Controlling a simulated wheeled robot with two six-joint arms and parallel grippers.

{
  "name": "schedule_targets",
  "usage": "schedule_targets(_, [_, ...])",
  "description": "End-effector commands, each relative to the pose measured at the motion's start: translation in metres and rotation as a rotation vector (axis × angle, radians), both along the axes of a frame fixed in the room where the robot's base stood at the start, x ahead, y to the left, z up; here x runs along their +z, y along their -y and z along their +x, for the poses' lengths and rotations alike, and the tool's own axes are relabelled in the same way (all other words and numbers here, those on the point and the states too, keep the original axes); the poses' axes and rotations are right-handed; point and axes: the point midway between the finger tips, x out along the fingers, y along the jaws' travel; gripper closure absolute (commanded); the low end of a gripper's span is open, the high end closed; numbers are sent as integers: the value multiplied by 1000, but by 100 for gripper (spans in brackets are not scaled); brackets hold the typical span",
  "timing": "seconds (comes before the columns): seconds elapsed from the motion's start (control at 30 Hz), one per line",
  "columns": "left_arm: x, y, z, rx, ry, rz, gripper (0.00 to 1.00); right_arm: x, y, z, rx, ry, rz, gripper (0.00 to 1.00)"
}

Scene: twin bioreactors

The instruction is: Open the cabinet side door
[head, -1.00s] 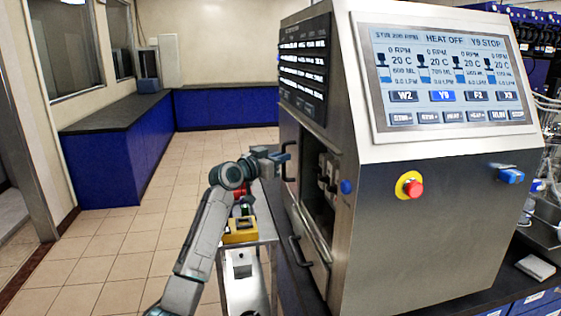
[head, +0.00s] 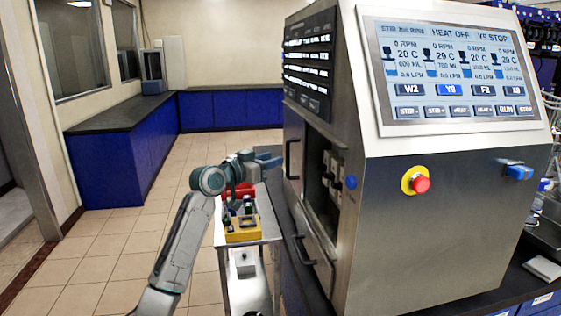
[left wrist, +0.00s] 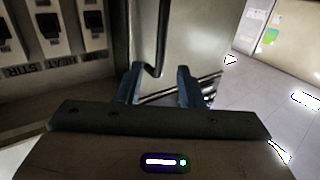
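The grey cabinet (head: 430,220) stands at the right of the head view. Its side shows an opening with switches inside (head: 330,175). The side door panel, with a black upright handle (head: 292,160), is at the left of this opening; the door looks at least partly open. In the left wrist view the door panel (left wrist: 195,40) is ahead and the handle (left wrist: 159,40) shows between the fingers. My left gripper (head: 268,160) is open beside the handle, and its fingers (left wrist: 160,68) show apart. Contact with the handle cannot be told. My right gripper is not in view.
A lower panel with its own black handle (head: 304,250) is under the opening. A metal cart (head: 236,262) with a yellow rack (head: 242,231) and a red item stands close under my left arm. Open tiled floor (head: 110,250) lies to the left.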

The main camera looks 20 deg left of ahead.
Motion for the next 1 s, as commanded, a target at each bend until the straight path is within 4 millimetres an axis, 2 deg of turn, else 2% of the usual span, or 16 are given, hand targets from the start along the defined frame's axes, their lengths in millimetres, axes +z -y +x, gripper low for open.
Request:
schedule_targets(0.1, [-3, -9, -22, 2, 1, 7, 66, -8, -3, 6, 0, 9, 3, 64])
schedule_targets(0.33, [-1, -17, -41, 1, 1, 2, 66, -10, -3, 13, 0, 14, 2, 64])
schedule_targets(0.87, [0, -18, -43, 1, 0, 0, 66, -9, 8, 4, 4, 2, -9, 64])
schedule_targets(0.97, [-8, -19, -41, 7, -11, -4, 66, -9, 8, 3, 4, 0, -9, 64])
schedule_targets(1.0, [-18, -21, -38, 15, -25, -8, 66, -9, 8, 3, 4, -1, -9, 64])
